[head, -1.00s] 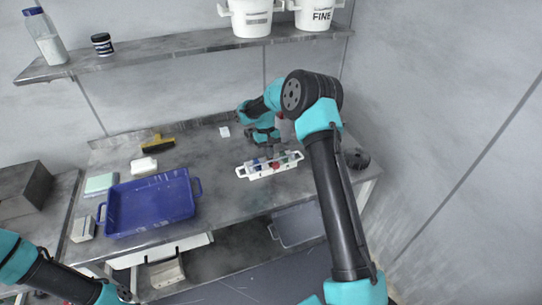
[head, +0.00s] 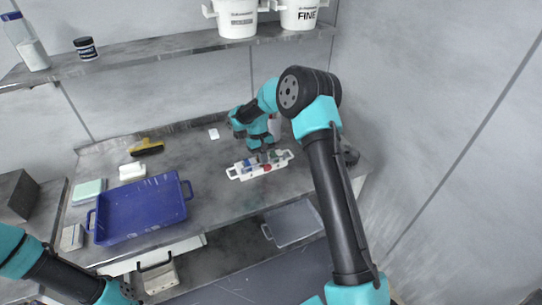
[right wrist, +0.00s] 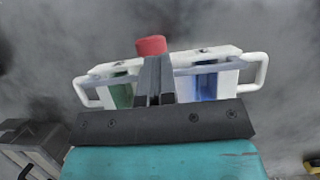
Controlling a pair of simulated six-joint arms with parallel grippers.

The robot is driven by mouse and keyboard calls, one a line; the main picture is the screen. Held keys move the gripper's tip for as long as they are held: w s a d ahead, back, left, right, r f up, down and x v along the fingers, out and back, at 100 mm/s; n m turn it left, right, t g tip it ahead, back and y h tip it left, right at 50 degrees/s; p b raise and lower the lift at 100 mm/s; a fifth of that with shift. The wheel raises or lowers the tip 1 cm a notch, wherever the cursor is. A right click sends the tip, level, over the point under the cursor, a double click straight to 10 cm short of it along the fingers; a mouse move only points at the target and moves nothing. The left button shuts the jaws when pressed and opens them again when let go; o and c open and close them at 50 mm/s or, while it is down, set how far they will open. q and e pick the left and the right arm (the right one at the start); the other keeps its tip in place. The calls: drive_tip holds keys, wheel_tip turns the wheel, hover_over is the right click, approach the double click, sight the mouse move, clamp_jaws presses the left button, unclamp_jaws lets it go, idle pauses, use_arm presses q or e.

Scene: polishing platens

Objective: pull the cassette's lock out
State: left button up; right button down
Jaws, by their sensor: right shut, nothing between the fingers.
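The white cassette (head: 241,173) lies on the bench in the head view, with a handle loop at each end and green and blue contents. It also shows in the right wrist view (right wrist: 254,70). Its lock has a red knob (right wrist: 151,46), which stands at the cassette's far long side in that view and shows small in the head view (head: 267,167). My right gripper (head: 263,157) is over the middle of the cassette. In the wrist view its fingers (right wrist: 154,72) are shut and empty, just short of the red knob in the picture. My left gripper is out of view.
A blue tray (head: 92,228) stands left on the bench. A yellow-and-black tool (head: 147,147), a white block (head: 132,171) and a pale green block (head: 88,190) lie around it. A shelf with tubs (head: 237,18) runs above. Bare bench lies between tray and cassette.

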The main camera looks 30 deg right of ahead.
drive_tip(key=shift+s+f, duration=0.1)
drive_tip(key=shift+s, duration=0.1)
drive_tip(key=shift+w, duration=0.7)
drive_tip(key=w, duration=0.3)
drive_tip(key=shift+d+r, duration=0.15)
drive_tip(key=shift+r, duration=0.1)
drive_tip(key=v, duration=0.9)
drive_tip(key=shift+r, duration=0.35)
